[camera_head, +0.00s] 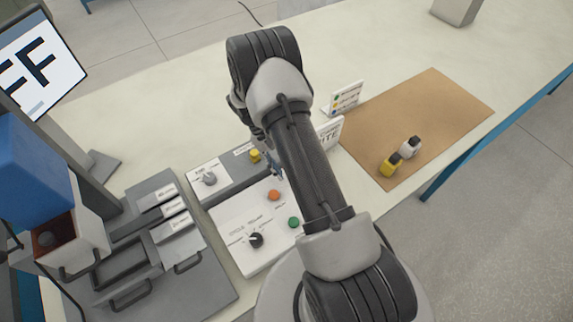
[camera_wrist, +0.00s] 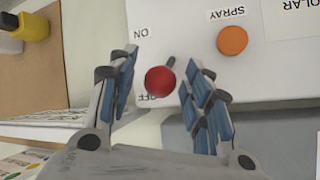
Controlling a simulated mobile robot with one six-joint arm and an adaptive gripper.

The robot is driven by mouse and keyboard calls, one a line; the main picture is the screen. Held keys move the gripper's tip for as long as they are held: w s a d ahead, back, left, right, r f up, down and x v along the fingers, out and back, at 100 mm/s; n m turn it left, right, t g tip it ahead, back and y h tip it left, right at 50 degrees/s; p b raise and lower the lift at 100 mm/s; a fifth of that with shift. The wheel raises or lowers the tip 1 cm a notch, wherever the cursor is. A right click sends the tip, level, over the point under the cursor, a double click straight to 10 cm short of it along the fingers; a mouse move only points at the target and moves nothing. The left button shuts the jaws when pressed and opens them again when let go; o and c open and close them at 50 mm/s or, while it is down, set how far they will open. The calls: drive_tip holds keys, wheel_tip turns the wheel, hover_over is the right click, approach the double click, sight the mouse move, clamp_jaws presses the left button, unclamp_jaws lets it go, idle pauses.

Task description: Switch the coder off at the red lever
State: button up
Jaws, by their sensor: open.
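The red lever (camera_wrist: 159,80) shows in the wrist view as a round red knob on a short dark stem. It sits on a white panel, with an ON label (camera_wrist: 141,32) above it and a partly covered OFF label (camera_wrist: 148,99) just below the knob. My gripper (camera_wrist: 168,69) is open, with one blue-padded finger on each side of the knob. Gaps show between the knob and both fingers. In the head view my gripper (camera_head: 274,166) is low over the panel, largely behind my arm. The lever is hidden there.
The white panel (camera_head: 228,222) also bears an orange button (camera_head: 274,195), a green button (camera_head: 293,222) and a black knob (camera_head: 256,240). A screen (camera_head: 38,65) shows "FF", cut by the frame edge.

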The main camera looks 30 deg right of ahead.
drive_tip(key=v, duration=1.2)
